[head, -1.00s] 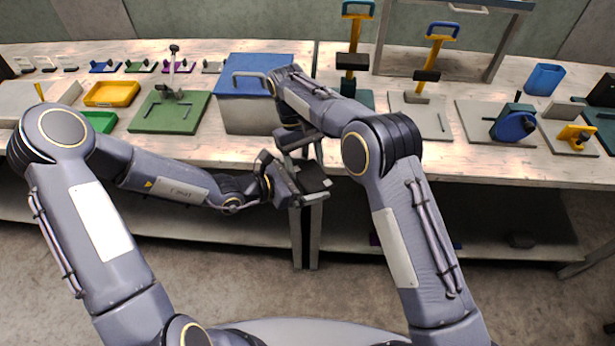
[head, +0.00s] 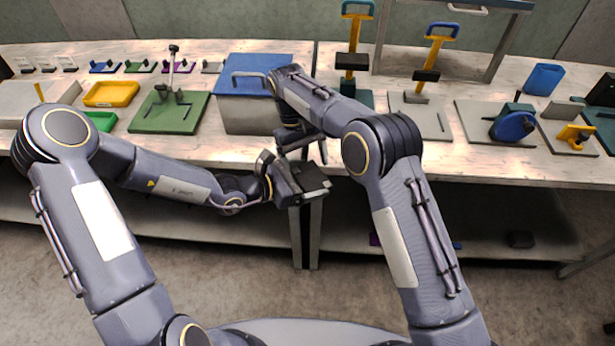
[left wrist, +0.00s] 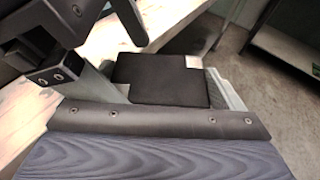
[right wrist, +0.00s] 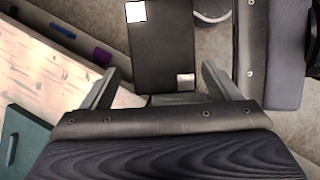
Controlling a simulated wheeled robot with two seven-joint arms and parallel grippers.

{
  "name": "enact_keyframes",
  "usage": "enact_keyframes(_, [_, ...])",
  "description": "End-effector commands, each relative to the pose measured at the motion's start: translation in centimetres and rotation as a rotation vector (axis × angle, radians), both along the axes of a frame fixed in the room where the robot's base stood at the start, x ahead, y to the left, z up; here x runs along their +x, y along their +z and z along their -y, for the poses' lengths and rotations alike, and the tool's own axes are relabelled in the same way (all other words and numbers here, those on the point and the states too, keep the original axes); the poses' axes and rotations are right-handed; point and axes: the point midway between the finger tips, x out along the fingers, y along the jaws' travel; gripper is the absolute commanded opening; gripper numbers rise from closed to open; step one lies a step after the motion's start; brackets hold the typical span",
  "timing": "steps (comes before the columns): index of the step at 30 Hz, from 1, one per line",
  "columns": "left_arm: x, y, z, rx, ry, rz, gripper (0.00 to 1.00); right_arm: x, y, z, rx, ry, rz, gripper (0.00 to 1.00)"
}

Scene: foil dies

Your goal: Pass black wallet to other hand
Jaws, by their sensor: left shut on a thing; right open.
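The black wallet (head: 310,177) is a flat dark rectangle in front of the table edge in the head view. My left gripper (head: 294,186) is shut on it and holds it in the air. In the left wrist view the wallet (left wrist: 160,78) lies beyond the gripper body, with a pale patch at its upper right corner. My right gripper (head: 302,148) is just above and behind the wallet. In the right wrist view the fingers of my right gripper (right wrist: 165,85) are spread apart, and the wallet (right wrist: 161,45), with two pale corner patches, shows between and beyond them.
The wooden table (head: 250,153) runs behind both grippers. A blue-lidded box (head: 250,105) stands close behind the right gripper. A green fixture board (head: 170,118) lies to the left. The space in front of the table edge is open above a lower shelf (head: 400,225).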

Motion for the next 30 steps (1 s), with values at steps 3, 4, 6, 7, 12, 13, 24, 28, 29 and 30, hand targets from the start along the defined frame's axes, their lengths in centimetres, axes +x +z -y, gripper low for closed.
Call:
enact_keyframes(3, [-0.3, 0.3, 0.6, -0.005, -0.016, 0.007, 0.67, -0.1, 0.2, -0.5, 0.010, 0.000, 0.003, 0.88])
enact_keyframes(4, [-0.3, 0.3, 0.6, -0.005, -0.016, 0.007, 0.67, -0.1, 0.5, -0.5, 0.011, 0.001, 0.004, 0.88])
enact_keyframes(6, [-0.3, 0.3, 0.6, -0.005, -0.016, 0.007, 0.67, -0.1, 1.3, -0.5, 0.011, 0.001, 0.004, 0.88])
enact_keyframes(7, [-0.3, 0.3, 0.6, -0.004, -0.016, 0.006, 0.67, -0.1, 1.8, -0.6, 0.012, 0.002, 0.005, 0.88])
enact_keyframes(12, [-0.3, 0.2, 0.5, -0.003, -0.013, 0.004, 0.67, -0.1, 5.2, -0.5, 0.013, 0.003, 0.005, 0.88])
enact_keyframes(13, [-0.2, 0.2, 0.5, -0.004, -0.012, 0.004, 0.67, -0.1, 5.8, -0.5, 0.012, 0.003, 0.004, 0.88])
enact_keyframes(24, [-0.1, 0.2, 0.3, -0.002, -0.007, 0.004, 0.67, 0.1, 10.4, 0.4, 0.012, -0.006, 0.005, 0.88])
enact_keyframes(28, [-0.1, 0.2, 0.2, -0.002, -0.006, 0.004, 0.67, 0.3, 12.5, 3.0, 0.056, -0.047, 0.032, 0.88])
enact_keyframes(29, [-0.1, 0.2, 0.2, -0.002, -0.006, 0.004, 0.67, 0.3, 13.2, 4.0, 0.074, -0.062, 0.041, 0.88])
enact_keyframes(30, [-0.1, 0.2, 0.2, -0.002, -0.006, 0.004, 0.67, 0.2, 14.2, 5.4, 0.099, -0.084, 0.057, 0.88])
